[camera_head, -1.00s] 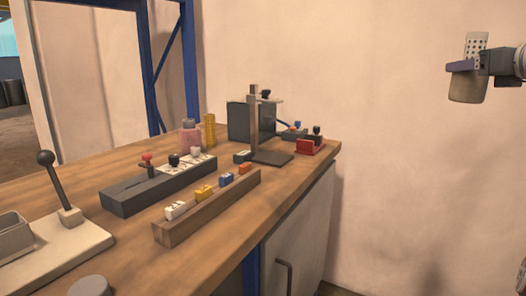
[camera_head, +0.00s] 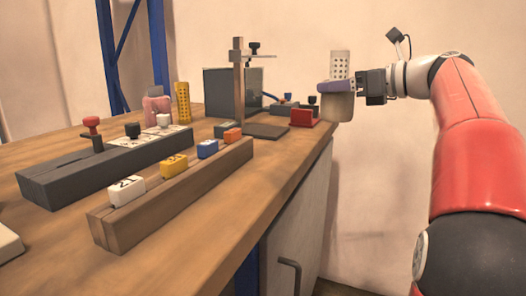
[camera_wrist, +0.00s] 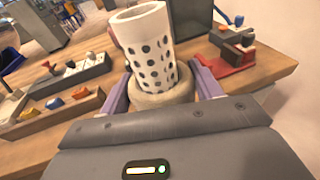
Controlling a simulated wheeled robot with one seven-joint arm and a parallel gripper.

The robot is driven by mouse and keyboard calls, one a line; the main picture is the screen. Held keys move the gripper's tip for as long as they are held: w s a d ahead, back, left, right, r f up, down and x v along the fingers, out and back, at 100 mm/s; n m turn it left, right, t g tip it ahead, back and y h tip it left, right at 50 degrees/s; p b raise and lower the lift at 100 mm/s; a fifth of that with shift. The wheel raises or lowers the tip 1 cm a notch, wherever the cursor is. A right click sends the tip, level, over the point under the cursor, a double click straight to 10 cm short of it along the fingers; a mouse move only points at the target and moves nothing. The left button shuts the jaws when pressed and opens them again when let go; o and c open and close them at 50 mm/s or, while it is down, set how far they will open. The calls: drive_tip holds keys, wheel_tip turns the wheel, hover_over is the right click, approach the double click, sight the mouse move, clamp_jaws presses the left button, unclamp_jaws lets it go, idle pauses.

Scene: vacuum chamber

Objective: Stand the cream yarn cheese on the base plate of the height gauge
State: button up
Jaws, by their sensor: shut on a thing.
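The cream yarn cheese (camera_head: 337,108) is a cream winding with a white perforated tube standing out of its top. My gripper (camera_head: 338,87) is shut on it and holds it about upright, in the air by the bench's right end. In the wrist view the cheese (camera_wrist: 163,96) sits between the two purple fingers of my gripper (camera_wrist: 160,88). The height gauge has an upright column (camera_head: 239,80) and a flat dark base plate (camera_head: 265,131) on the bench, left of the cheese. The plate looks bare in the head view. I cannot pick it out in the wrist view.
A red holder (camera_head: 304,118) stands between the base plate and the bench's right edge. A dark box (camera_head: 218,92) is behind the gauge. A wooden rail (camera_head: 180,192) with coloured tags and a dark block (camera_head: 60,184) with knobs lie nearer on the bench (camera_head: 215,220).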

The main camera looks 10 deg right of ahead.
sight(340, 100)
drive_tip(key=f, duration=0.1)
drive_tip(key=s+f, duration=0.1)
drive_tip(key=a+b, duration=0.1)
drive_tip(key=shift+s+a+f+y, duration=0.1)
drive_tip(key=shift+s+f+y, duration=0.2)
drive_tip(key=shift+f, duration=0.1)
drive_tip(key=shift+w+a+f+n, duration=0.1)
drive_tip(key=shift+w+a+n, duration=0.05)
drive_tip(key=shift+a+n, duration=0.15)
drive_tip(key=x, duration=0.5)
drive_tip(key=r+x, duration=0.1)
drive_tip(key=x, duration=0.3)
drive_tip(key=r+x, duration=0.1)
drive_tip(key=x, duration=0.4)
drive_tip(key=shift+w+a+r, duration=0.15)
drive_tip(key=shift+w+a, duration=0.1)
drive_tip(key=shift+a, duration=0.1)
drive_tip(key=x, duration=0.2)
drive_tip(key=shift+w+a+r, duration=0.15)
drive_tip(key=shift+w+a, duration=0.1)
drive_tip(key=shift+f+b, duration=0.5)
drive_tip(key=shift+f, duration=0.25)
drive_tip(key=shift+f, duration=0.2)
drive_tip(key=o, duration=1.2)
